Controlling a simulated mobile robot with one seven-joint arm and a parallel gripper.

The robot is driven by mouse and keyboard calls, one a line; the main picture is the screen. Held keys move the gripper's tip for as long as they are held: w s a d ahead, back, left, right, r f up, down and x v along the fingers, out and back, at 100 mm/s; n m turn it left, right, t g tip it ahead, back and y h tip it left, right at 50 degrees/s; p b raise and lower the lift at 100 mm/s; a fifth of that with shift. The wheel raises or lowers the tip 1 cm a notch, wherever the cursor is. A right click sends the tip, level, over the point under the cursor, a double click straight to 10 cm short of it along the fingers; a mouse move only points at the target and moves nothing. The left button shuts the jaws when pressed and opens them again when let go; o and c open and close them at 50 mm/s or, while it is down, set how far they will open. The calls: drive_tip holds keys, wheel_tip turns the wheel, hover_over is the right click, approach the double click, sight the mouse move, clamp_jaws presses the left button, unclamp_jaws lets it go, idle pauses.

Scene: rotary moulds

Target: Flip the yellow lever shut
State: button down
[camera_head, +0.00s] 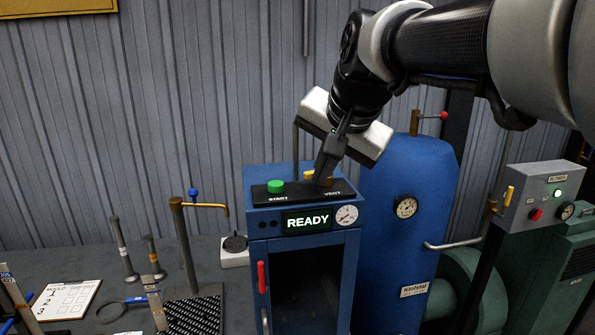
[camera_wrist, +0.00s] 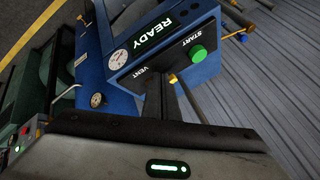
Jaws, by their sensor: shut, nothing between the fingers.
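A small yellow piece, likely the yellow lever (camera_head: 308,175), shows on the black top panel of the blue cabinet, by the VENT label. It also shows in the wrist view as a yellow tip (camera_wrist: 173,78) beside my fingers. My gripper (camera_head: 323,181) is shut and empty, pointing down at the VENT end of the panel and hiding part of the yellow piece. In the wrist view my gripper (camera_wrist: 163,80) covers the panel's edge beside VENT. I cannot tell whether the fingers touch the yellow piece, or how it is turned.
A green START button (camera_head: 276,186) sits left on the same panel. The lit READY display (camera_head: 307,221) and a gauge (camera_head: 346,216) are below. A blue tank (camera_head: 420,180) stands close on the right. Another yellow handle (camera_head: 509,195) is on the grey blower box (camera_head: 541,191).

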drive_tip(key=shift+w+d, duration=0.5)
idle(0.4)
